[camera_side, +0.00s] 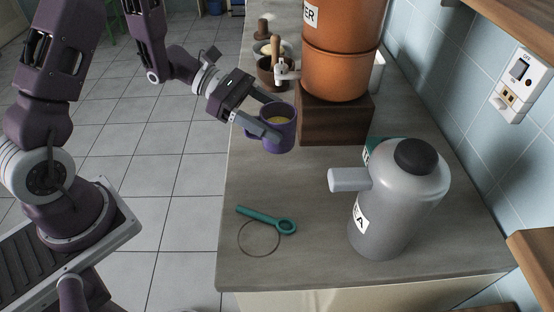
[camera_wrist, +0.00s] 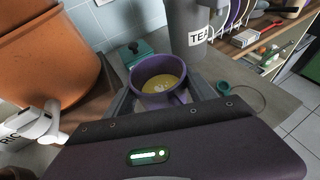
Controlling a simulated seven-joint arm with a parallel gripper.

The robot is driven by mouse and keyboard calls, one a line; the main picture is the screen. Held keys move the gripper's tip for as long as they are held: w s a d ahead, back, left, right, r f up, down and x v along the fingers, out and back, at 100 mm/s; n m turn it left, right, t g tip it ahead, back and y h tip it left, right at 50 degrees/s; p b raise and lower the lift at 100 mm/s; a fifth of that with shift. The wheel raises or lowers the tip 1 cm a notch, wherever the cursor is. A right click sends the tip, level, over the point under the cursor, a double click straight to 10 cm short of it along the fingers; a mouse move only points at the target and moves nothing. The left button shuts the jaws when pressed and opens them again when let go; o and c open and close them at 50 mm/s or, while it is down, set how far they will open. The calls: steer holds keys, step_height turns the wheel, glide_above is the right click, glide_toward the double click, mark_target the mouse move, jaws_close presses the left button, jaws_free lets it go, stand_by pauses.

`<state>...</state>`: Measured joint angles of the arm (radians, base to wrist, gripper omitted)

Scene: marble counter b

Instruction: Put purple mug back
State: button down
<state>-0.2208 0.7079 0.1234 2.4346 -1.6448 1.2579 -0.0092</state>
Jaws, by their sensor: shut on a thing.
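The purple mug (camera_side: 279,127) is held in my gripper (camera_side: 270,116), whose two fingers are on either side of it. The mug is near upright above the counter's left edge, in front of the terracotta water dispenser. In the wrist view the mug (camera_wrist: 158,82) sits between the fingers and shows a yellow inside, with its handle toward the gripper (camera_wrist: 160,101). I cannot tell if the yellow is a liquid. A thin ring (camera_side: 259,238) is on the counter at the near left.
The terracotta dispenser (camera_side: 336,75) stands on a dark wooden block (camera_side: 335,117) behind the mug. A grey tea flask (camera_side: 385,215) stands at the right.

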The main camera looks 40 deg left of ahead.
step_height(320, 180, down, 8)
steer(key=shift+r, duration=0.1)
steer(key=shift+c, duration=1.5)
jaws_free()
